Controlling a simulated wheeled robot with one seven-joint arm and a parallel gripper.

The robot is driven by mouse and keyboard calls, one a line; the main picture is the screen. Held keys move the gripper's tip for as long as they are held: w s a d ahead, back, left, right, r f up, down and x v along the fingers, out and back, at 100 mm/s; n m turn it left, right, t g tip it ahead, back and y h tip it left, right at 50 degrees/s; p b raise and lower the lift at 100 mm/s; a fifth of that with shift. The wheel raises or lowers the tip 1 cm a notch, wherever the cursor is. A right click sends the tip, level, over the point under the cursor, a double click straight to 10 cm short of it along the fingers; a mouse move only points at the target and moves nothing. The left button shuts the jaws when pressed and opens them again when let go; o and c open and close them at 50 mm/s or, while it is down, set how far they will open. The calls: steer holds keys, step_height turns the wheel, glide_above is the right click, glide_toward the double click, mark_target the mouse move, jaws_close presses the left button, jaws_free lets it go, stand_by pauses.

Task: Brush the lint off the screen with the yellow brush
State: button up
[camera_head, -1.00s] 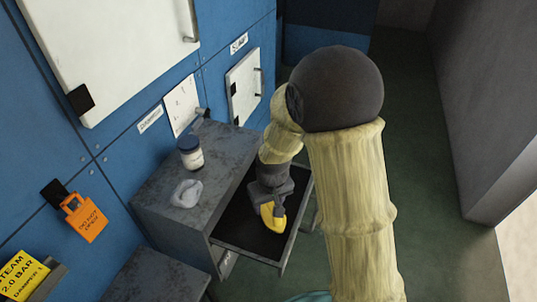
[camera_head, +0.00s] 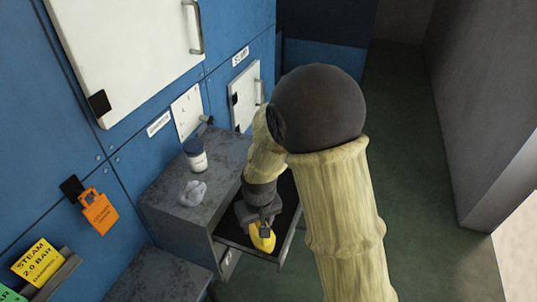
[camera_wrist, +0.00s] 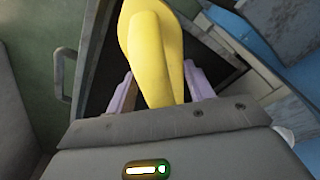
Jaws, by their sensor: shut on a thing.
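The yellow brush (camera_head: 262,238) is held in my gripper (camera_head: 262,222), over the dark screen (camera_head: 288,207) of the pulled-out drawer. In the wrist view the yellow brush (camera_wrist: 152,50) rises between the two pale purple fingers of my gripper (camera_wrist: 160,88), which are shut on it. Its bristles are not visible. The screen (camera_wrist: 100,75) shows as a dark surface behind the brush. Whether the brush touches the screen I cannot tell. No lint can be made out on the visible part of the screen; the brush and my arm cover much of it.
A drawer handle (camera_wrist: 62,75) shows in the wrist view. Open floor lies right.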

steer(key=shift+w+d+r+p, duration=0.15)
steer(key=shift+r+p, duration=0.15)
steer(key=shift+r, duration=0.3)
steer(key=shift+w+a+r+p, duration=0.1)
steer(key=shift+r+p, duration=0.2)
steer(key=shift+r, duration=0.3)
steer(key=shift+r+p, duration=0.65)
steer(key=shift+r, duration=0.1)
steer(key=shift+s+r+p, duration=0.1)
steer(key=shift+r+p, duration=0.55)
steer(key=shift+r, duration=0.15)
steer(key=shift+r+p, duration=0.45)
steer(key=shift+r, duration=0.1)
